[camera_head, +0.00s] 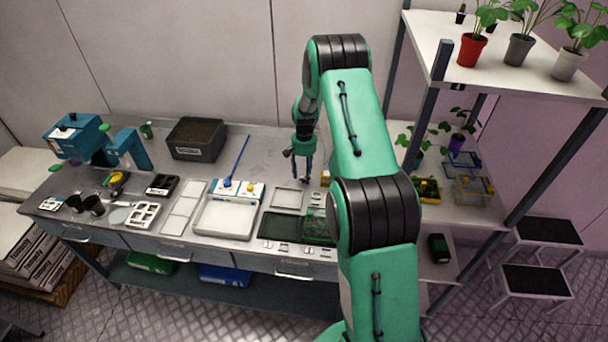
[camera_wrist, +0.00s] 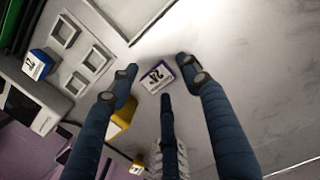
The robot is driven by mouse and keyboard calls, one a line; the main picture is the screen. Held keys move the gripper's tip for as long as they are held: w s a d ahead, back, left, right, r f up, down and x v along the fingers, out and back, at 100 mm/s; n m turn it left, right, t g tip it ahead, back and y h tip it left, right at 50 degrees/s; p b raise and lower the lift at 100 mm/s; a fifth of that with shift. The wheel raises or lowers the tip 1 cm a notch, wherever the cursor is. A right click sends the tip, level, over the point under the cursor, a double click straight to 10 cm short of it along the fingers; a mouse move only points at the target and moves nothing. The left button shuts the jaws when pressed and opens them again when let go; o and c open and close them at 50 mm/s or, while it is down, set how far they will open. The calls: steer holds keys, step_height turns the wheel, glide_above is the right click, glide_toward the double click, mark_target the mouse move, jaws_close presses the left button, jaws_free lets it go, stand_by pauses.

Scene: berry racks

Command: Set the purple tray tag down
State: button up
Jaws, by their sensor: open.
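The purple tray tag (camera_wrist: 157,77) is a small white plate with a purple edge and dark print. In the wrist view it appears to lie on the grey bench top (camera_wrist: 240,50), face up and slightly turned. My gripper (camera_wrist: 160,84) is open, its dark blue fingers spread around the tag with visible gaps. In the head view my gripper (camera_head: 303,172) points down over the bench, left of the shelf rack. I cannot make out the tag there.
White frames (camera_wrist: 82,50) lie nearby. In the head view a dark bin (camera_head: 196,140) and the shelf rack (camera_head: 430,75) flank the arm. Bench behind the gripper looks clear.

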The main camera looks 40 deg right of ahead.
step_height(320, 180, up, 12)
steer(key=shift+w+d, duration=0.35)
steer(key=shift+w, duration=0.1)
stand_by(0.7)
steer(key=s+a+r+n+t, duration=0.1)
steer(key=s+a+r, duration=0.3)
steer(key=a+r, duration=0.4)
steer(key=s+a+r+n+t+h, duration=0.15)
steer(key=s+a+r, duration=0.35)
steer(key=r, duration=0.6)
steer(key=s+a+r+n+t, duration=0.15)
steer(key=s+a+r, duration=0.25)
steer(key=a+r, duration=0.45)
steer(key=s+a+r+n+t, duration=0.1)
steer(key=s+a, duration=0.4)
steer(key=s, duration=0.4)
steer(key=s+a+r+n, duration=0.2)
steer(key=s+a, duration=0.2)
steer(key=s, duration=0.5)
steer(key=s+a+r+n+t, duration=0.1)
steer(key=s+a+r+n, duration=0.1)
steer(key=s+a, duration=0.3)
steer(key=s, duration=0.4)
steer(key=shift+s+a+r+t+y, duration=0.2)
steer(key=shift+a+t+y, duration=0.1)
steer(key=shift+a+y, duration=0.05)
